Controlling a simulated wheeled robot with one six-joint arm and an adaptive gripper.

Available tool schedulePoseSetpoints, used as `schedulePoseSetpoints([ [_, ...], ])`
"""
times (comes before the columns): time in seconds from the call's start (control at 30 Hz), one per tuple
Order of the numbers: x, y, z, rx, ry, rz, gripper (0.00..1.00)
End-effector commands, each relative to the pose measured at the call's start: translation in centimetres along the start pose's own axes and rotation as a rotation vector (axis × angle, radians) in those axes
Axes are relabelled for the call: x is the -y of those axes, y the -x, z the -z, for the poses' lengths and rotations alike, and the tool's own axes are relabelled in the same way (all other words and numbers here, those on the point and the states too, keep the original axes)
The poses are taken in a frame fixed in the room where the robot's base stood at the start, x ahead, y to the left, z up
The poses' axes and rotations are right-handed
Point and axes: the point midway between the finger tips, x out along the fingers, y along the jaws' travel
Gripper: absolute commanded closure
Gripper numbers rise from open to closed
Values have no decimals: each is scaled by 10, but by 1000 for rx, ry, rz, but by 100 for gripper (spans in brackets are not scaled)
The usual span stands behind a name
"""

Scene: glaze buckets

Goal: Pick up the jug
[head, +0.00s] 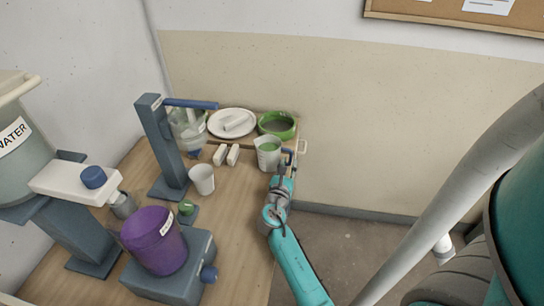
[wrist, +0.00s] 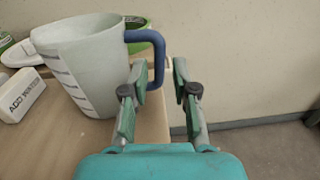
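The jug (head: 268,156) is a pale measuring jug standing upright near the right edge of the wooden table, with green showing inside it in the head view. In the wrist view the jug (wrist: 85,65) is large, with scale marks on its side and a blue handle (wrist: 158,50) on its right. My gripper (head: 284,168) is at the handle side of the jug. In the wrist view my gripper (wrist: 161,68) is open, with the upright part of the handle showing between its two fingertips. Gaps show on both sides of the handle.
A white plate (head: 218,124) and a green bowl (head: 289,133) stand behind the jug. White labelled blocks (head: 233,155) and a white cup (head: 202,180) lie to its left. A purple bucket (head: 146,243) stands nearer. The wall (head: 400,130) is behind; open floor lies right of the table.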

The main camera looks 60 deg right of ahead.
Motion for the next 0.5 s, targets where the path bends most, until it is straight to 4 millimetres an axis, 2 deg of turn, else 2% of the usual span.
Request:
schedulePoseSetpoints([
  [0.23,-1,-35,1,1,-1,2,72],
  [0.5,-2,-47,1,0,-1,0,72],
])
